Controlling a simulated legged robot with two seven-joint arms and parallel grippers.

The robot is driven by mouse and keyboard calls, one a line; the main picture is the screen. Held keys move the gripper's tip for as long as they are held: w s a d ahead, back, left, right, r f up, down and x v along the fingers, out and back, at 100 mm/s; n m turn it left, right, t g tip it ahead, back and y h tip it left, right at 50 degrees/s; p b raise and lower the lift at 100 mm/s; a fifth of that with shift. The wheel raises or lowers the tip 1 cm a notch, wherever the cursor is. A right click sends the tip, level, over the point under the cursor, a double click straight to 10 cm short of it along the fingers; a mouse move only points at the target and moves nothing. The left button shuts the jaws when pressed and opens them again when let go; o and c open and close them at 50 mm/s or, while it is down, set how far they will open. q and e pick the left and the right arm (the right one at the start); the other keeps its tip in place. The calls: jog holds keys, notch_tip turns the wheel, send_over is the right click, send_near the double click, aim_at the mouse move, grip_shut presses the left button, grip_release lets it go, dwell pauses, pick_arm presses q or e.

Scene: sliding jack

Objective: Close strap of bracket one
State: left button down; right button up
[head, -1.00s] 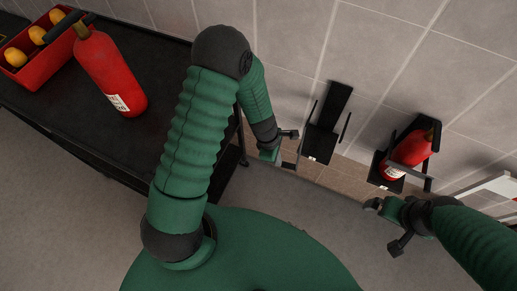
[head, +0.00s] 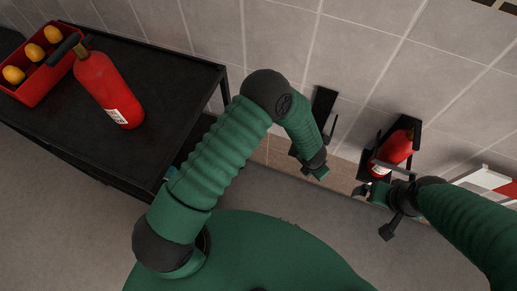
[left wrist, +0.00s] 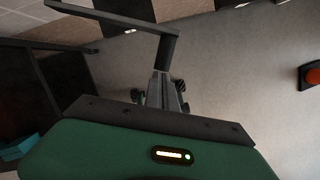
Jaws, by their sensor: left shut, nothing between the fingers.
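I cannot tell which is bracket one. My left gripper (head: 305,168) is shut and empty, low in front of the second bracket. In the left wrist view its fingers (left wrist: 163,92) are close to an angled grey bar (left wrist: 135,22); contact is unclear. My right gripper (head: 374,212) is open below the filled bracket.
A black table (head: 165,100) at the left carries another red extinguisher (head: 106,88) and a red crate (head: 42,84) with several yellow-orange items. A red and white panel (head: 490,180) is on the wall at far right. The floor before the wall is clear.

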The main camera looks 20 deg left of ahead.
pick_arm(q)
jog(key=w+d+n+y+b, duration=0.1)
jog(key=w+d+n, duration=0.4)
jog(key=w, duration=0.2)
jog(key=shift+n+b, duration=0.4)
jog(key=shift+w+r, duration=0.1)
jog(key=shift+w, duration=0.1)
